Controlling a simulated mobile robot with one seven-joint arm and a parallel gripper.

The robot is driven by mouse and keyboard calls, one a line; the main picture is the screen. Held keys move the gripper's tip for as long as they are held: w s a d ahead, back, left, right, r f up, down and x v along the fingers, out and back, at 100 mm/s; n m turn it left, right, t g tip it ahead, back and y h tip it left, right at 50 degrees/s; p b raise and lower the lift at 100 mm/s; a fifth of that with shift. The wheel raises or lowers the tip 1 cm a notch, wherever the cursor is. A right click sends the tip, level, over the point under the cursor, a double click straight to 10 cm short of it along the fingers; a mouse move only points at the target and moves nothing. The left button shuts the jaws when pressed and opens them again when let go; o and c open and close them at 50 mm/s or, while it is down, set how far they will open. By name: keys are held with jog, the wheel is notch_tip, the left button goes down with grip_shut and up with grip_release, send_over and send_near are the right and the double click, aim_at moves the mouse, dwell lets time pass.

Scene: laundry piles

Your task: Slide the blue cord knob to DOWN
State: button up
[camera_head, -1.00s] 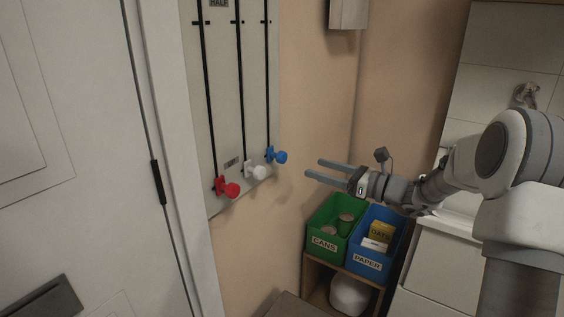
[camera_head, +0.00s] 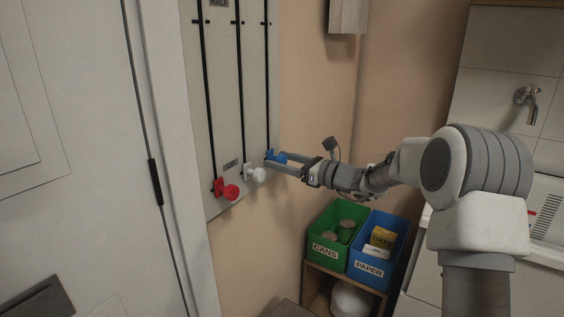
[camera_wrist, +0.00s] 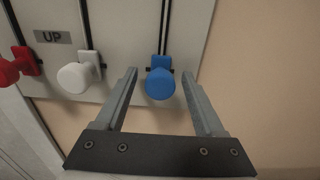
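The blue knob (camera_head: 276,156) sits low on the right-hand black slot of a pale wall panel (camera_head: 229,100). In the wrist view the blue knob (camera_wrist: 160,84) lies between the two fingers of my gripper (camera_wrist: 160,76), with a gap on each side. My gripper (camera_head: 275,160) is open and reaches the knob from the right. A label near the knobs' end of the panel reads UP (camera_wrist: 52,37) in the wrist view. The far ends of the slots are out of view.
A white knob (camera_head: 255,173) and a red knob (camera_head: 227,190) sit on the neighbouring slots to the left. A green CANS bin (camera_head: 323,247) and a blue PAPER bin (camera_head: 367,266) stand below my arm. A white door (camera_head: 80,150) is at the left.

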jog(key=c, duration=0.9)
jog(key=shift+f, duration=0.1)
grip_shut()
